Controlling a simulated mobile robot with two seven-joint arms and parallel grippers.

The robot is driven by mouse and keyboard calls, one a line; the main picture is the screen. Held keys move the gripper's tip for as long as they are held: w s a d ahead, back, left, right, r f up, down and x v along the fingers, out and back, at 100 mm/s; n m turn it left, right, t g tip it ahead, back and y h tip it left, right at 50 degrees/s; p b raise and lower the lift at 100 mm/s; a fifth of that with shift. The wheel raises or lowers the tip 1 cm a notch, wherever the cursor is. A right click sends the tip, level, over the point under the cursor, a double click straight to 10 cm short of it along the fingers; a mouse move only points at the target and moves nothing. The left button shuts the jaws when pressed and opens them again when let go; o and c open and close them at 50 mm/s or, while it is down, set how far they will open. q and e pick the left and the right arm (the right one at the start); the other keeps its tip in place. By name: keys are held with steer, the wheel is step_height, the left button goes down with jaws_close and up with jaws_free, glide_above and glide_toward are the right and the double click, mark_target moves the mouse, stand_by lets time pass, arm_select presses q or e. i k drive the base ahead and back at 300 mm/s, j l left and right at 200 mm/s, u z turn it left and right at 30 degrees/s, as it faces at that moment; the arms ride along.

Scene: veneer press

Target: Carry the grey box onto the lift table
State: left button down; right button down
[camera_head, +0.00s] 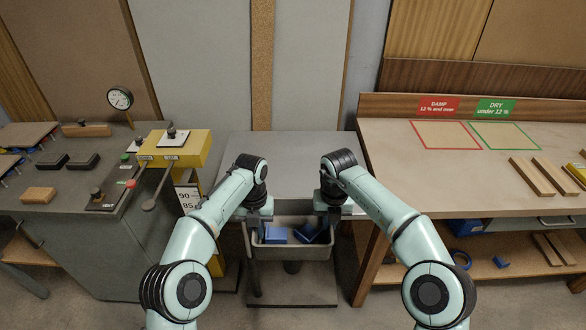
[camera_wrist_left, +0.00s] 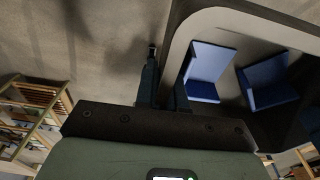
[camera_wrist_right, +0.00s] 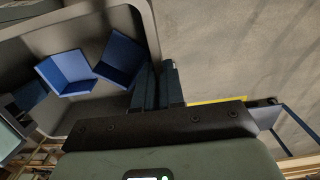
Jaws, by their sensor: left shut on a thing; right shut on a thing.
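The grey box (camera_head: 291,253) is an open tub with blue angled pieces (camera_head: 276,235) inside. It hangs level between my arms at the front edge of the lift table (camera_head: 283,160), whose grey top is bare. My left gripper (camera_head: 259,214) is shut on the box's left wall; in the left wrist view the box rim (camera_wrist_left: 178,45) runs to its fingers (camera_wrist_left: 166,88). My right gripper (camera_head: 327,210) is shut on the right wall; the right wrist view shows the rim (camera_wrist_right: 151,28) at its fingers (camera_wrist_right: 158,85). My arms hide parts of the box's sides.
A grey press bench (camera_head: 75,215) with a yellow unit (camera_head: 176,148) and levers stands close on the left. A wooden bench (camera_head: 470,180) with red and green marked areas stands close on the right. Boards lean behind the lift table.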

mark_target(293, 178)
steer(key=i, duration=1)
